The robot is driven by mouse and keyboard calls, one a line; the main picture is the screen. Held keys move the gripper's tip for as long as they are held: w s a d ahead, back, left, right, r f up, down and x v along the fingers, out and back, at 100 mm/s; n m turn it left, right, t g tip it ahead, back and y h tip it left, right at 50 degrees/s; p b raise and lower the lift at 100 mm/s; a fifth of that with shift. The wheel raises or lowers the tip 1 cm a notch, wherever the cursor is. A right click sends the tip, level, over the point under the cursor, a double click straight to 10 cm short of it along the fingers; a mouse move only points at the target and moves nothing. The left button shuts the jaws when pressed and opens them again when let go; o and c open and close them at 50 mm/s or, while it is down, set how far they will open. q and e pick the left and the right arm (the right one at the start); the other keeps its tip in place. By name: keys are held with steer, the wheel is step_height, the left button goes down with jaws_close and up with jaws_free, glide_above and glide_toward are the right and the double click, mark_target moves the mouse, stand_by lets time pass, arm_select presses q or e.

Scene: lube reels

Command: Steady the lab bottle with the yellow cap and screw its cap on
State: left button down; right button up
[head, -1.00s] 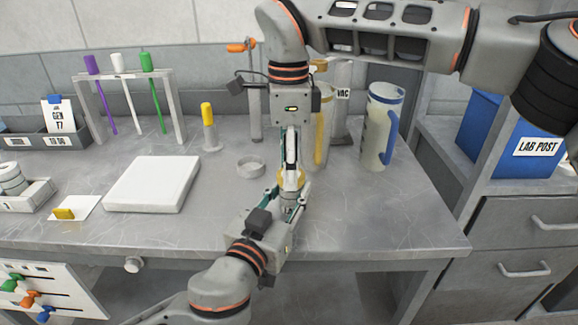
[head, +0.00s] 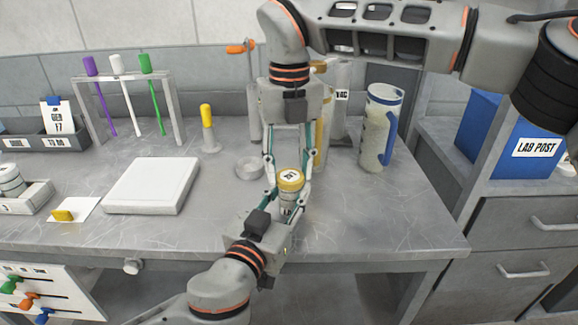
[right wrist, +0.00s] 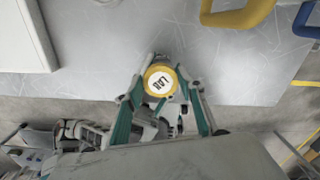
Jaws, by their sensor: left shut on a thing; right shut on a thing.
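The lab bottle (head: 290,199) stands upright near the table's front edge, with its yellow cap (head: 290,180) on top. In the right wrist view the cap (right wrist: 160,81) shows from above, with a white top and dark LAB lettering. My left gripper (head: 287,207) is shut on the bottle's body from the front, below the cap. My right gripper (head: 289,177) reaches down from above, shut on the cap with one finger on each side. Most of the bottle's body is hidden by the fingers, and how tightly the cap sits cannot be told.
A grey ring-shaped dish (head: 249,168) lies left of the bottle, near a white slab (head: 152,185). A yellow-topped stand (head: 208,130) is behind. A pitcher with a blue handle (head: 380,130) stands to the right. The table front right of the bottle is clear.

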steer(key=o, duration=0.7)
steer(key=shift+r, duration=2.25)
steer(key=shift+o, duration=0.6)
steer(key=n, duration=0.2)
steer(key=r+n, duration=0.1)
steer(key=n, duration=0.1)
steer(key=shift+s+r+n, duration=0.1)
steer(key=shift+r+n, duration=0.1)
steer(key=shift+n, duration=0.1)
steer(key=n, duration=0.2)
steer(key=r+n, duration=0.1)
steer(key=n, duration=0.3)
steer(key=shift+s+r, duration=0.1)
steer(key=shift+r, duration=0.3)
